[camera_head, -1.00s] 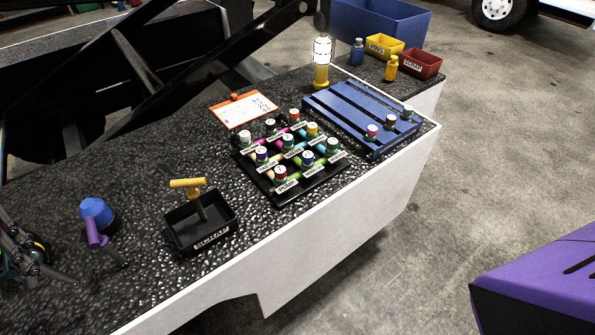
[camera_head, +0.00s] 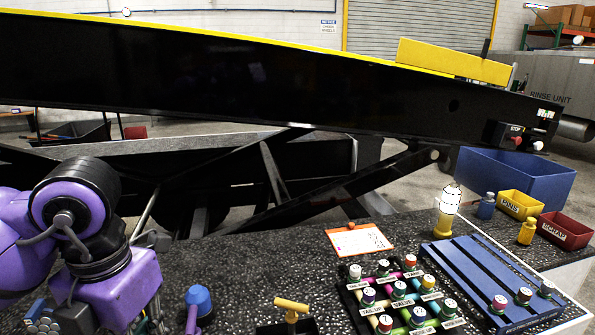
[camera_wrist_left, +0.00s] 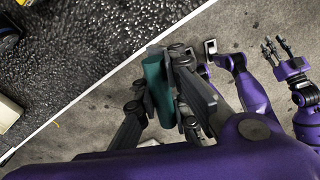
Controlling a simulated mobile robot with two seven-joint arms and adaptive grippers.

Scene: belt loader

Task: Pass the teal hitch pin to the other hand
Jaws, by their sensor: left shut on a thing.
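The teal hitch pin (camera_wrist_left: 157,84) shows in the left wrist view as a teal cylinder. My left gripper (camera_wrist_left: 160,98) is shut on it, with grey fingers on both sides. Part of the pin is hidden by the fingers and my purple arm. In the head view my left arm is at the lower left, its fingers partly cut off by the bottom edge, and the pin cannot be made out there. My right gripper (camera_wrist_left: 275,48) shows at the right of the left wrist view, apart from the pin, its grey fingers spread and empty.
The dark pebbled worktop (camera_head: 240,262) holds a black rack of capped pieces (camera_head: 362,298), a blue slatted tray (camera_head: 470,275), a lamp (camera_head: 446,215) and a yellow-handled tool (camera_head: 291,306). A black conveyor beam (camera_head: 250,80) crosses behind. Bare floor shows beyond the worktop's white edge (camera_wrist_left: 75,98).

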